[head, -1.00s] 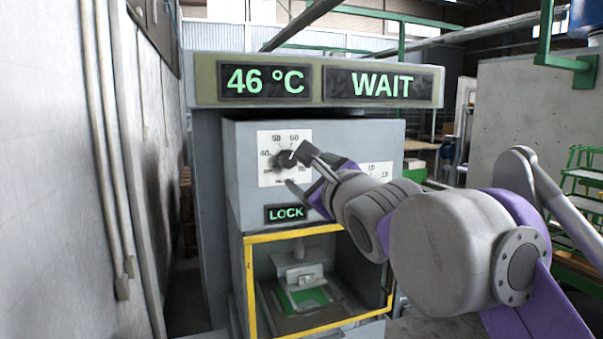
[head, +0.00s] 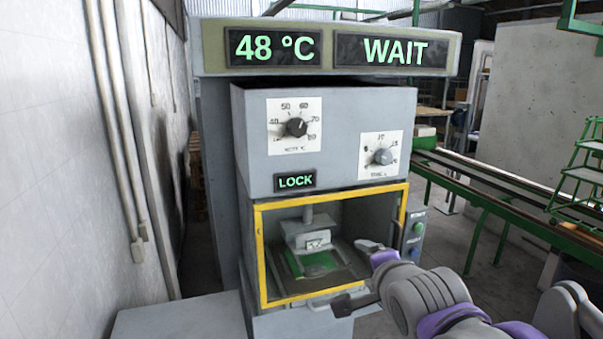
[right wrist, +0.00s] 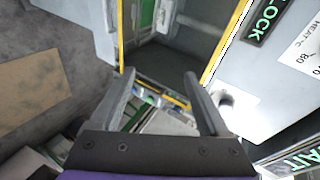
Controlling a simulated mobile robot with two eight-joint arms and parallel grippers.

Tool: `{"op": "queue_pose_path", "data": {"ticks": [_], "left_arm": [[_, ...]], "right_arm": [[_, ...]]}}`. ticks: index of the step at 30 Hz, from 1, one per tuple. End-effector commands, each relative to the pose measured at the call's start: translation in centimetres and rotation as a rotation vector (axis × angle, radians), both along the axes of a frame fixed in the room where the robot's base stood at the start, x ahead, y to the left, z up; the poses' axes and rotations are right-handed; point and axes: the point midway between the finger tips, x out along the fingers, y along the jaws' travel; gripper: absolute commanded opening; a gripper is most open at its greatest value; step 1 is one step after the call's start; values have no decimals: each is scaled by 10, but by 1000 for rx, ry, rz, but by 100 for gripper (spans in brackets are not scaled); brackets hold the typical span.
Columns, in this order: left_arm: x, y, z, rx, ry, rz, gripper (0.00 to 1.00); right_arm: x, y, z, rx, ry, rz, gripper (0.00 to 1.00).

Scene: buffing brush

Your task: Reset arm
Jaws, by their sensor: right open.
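My right gripper (head: 357,274) is open and empty in the lower right of the head view, in front of the press's lower chamber. In the right wrist view its two fingers (right wrist: 160,98) stand wide apart with nothing between them. The grey press (head: 254,150) has a heat dial (head: 296,127) and a time dial (head: 382,156), both clear of the gripper. The LOCK sign (head: 295,180) is lit. The display (head: 273,46) reads 48 °C and WAIT. My left gripper is not in view.
A yellow frame (head: 258,240) borders the chamber, which holds a green pad (head: 318,262). Green and blue buttons (head: 419,227) sit on the press's right side. A white wall (head: 60,190) stands close on the left. Green rails (head: 500,190) run on the right.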

Motion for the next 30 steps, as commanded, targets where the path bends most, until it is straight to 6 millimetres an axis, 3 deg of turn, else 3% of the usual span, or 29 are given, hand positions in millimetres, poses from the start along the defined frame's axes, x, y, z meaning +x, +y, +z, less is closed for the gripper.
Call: {"op": "queue_pose_path", "data": {"ticks": [3, 9, 15, 21, 30], "left_arm": [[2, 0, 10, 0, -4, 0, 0], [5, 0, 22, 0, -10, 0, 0], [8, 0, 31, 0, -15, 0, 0], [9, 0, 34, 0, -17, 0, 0], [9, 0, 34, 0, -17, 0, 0]], "right_arm": [[-37, -21, -65, -263, 117, 105, 79], [-116, -45, -174, -655, 320, 398, 79], [-193, -54, -258, -901, 449, 727, 79], [-229, -55, -293, -994, 485, 900, 79], [-232, -55, -296, -1003, 486, 919, 79]]}}
